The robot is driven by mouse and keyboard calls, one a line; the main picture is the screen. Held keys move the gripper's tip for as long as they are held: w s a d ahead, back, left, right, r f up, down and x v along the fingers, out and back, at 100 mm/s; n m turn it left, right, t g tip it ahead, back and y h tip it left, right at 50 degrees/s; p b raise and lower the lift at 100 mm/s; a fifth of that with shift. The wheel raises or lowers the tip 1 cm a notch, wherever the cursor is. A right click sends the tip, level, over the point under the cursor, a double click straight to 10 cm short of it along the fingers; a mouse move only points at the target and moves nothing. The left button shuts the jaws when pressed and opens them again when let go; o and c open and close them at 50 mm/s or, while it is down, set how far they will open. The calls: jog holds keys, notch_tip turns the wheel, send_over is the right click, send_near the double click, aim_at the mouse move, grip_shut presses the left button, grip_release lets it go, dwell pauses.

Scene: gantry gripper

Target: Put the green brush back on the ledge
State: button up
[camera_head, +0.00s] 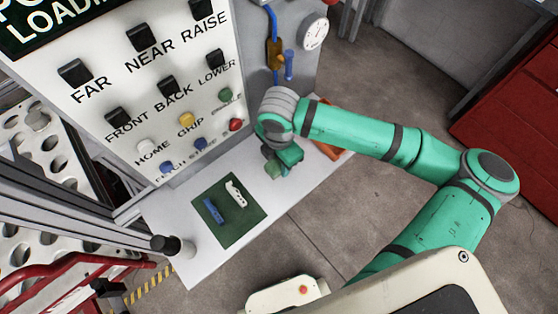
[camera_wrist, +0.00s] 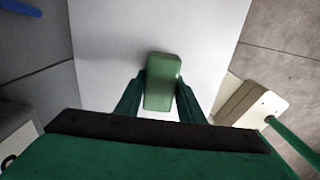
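The green brush (camera_wrist: 163,80) is a small block between the two fingers of my gripper (camera_wrist: 162,76) in the wrist view; the fingers touch its sides. In the head view the brush (camera_head: 273,170) shows just below my gripper (camera_head: 281,164). The white ledge (camera_head: 182,262) runs under the button panel, and its bare surface lies beneath the brush in the wrist view (camera_wrist: 105,50). I cannot tell whether the brush touches the ledge.
A dark green mat (camera_head: 238,238) on the ledge holds a blue piece (camera_head: 213,211) and a white piece (camera_head: 236,194). A dark knob (camera_head: 165,244) stands at the ledge's left end. An orange object (camera_head: 328,149) is at the right end, partly behind my arm. The button panel (camera_head: 150,85) rises behind.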

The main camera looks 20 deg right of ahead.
jog(key=o, duration=0.4)
jog(key=shift+o, duration=0.2)
jog(key=shift+r, duration=0.15)
notch_tip(320, 180, up, 12)
dwell(0.6)
